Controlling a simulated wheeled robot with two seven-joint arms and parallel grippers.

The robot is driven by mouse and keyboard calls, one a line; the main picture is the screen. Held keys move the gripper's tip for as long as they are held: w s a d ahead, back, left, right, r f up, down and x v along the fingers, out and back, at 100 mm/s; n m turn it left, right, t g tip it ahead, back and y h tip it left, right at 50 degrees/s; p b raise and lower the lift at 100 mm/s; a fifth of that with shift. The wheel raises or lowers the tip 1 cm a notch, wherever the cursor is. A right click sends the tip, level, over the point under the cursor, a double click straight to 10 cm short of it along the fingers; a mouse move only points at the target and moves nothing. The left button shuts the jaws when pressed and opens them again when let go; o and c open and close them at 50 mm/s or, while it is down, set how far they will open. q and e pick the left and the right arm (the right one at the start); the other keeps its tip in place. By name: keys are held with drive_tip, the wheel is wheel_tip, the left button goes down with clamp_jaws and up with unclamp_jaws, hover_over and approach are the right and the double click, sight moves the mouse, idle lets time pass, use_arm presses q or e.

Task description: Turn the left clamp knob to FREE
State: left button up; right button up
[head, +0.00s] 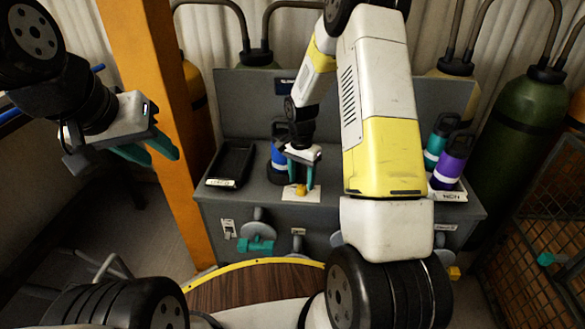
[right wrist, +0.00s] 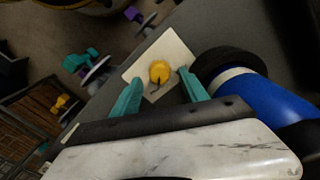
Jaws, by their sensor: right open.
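A small yellow knob (head: 301,189) sits on a white plate (head: 290,195) on the grey bench top, in front of a blue bottle. It also shows in the right wrist view (right wrist: 159,71), with a dark mark at its lower edge; no lettering is readable. My right gripper (head: 303,183) points down at it, open, with teal fingers on either side of the knob and apart from it. The right wrist view shows this gripper (right wrist: 158,92) too. My left gripper (head: 155,157) is open and empty, off the bench at the left.
The blue bottle (right wrist: 258,100) stands close beside one right finger. A black tray (head: 231,163) lies left on the bench. Teal and purple bottles (head: 452,160) stand at the right. A teal handle (head: 257,245) projects from the bench front. An orange post (head: 160,110) rises at left.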

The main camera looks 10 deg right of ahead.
sight(302, 190)
drive_tip(key=shift+f, duration=1.25)
clamp_jaws()
